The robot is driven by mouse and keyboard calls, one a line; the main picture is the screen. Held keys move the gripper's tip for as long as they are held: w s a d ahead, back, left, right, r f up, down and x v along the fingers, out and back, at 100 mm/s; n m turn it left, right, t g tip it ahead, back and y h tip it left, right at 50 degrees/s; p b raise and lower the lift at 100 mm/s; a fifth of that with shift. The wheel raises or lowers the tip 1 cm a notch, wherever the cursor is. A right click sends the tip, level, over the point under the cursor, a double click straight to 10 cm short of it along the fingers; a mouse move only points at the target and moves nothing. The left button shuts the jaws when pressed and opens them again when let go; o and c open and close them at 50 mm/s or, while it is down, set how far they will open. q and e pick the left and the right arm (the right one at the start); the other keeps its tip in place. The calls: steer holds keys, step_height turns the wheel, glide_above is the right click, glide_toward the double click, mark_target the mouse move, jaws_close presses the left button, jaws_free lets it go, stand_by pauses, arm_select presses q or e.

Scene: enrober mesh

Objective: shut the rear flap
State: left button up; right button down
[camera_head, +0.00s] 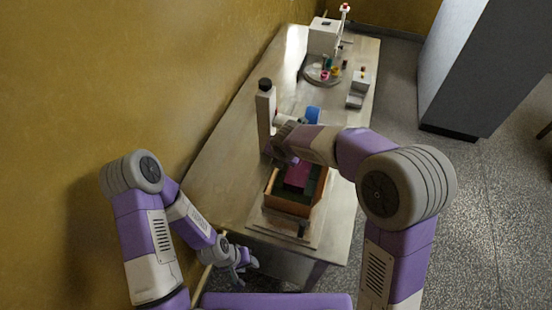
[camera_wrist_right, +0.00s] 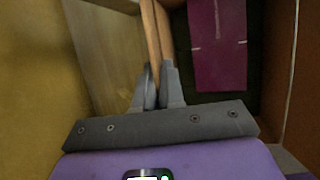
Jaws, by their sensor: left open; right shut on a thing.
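An open wooden box (camera_head: 290,207) stands on a pale base at the near end of the table, with a magenta panel (camera_head: 298,173) inside. The magenta panel also shows in the right wrist view (camera_wrist_right: 217,45). There my right gripper (camera_wrist_right: 157,88) is shut on the edge of an upright wooden panel (camera_wrist_right: 154,30) on one side of the box. I cannot tell for sure whether this panel is the rear flap. In the head view my right arm hides that grip. My left gripper (camera_head: 240,268) is open and empty, low beside the table's near left corner.
A pale post with a black knob (camera_head: 265,110) stands behind the box, with a blue part (camera_head: 313,115) near it. A round tray with coloured items (camera_head: 322,74), a white machine (camera_head: 325,37) and a small grey device (camera_head: 358,90) are farther back. The table's left side (camera_head: 225,165) is clear.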

steer(key=shift+d+y+b, duration=0.25)
steer(key=shift+y+b, duration=0.05)
steer(key=shift+y, duration=0.1)
stand_by(0.3)
steer(key=c, duration=1.3)
jaws_free()
steer(key=shift+s, duration=0.1)
steer(key=v, duration=0.7)
steer(key=shift+s+d+r+p, duration=0.15)
steer(key=shift+s+p, duration=0.1)
steer(key=shift+p, duration=0.15)
steer(key=shift+c, duration=0.5)
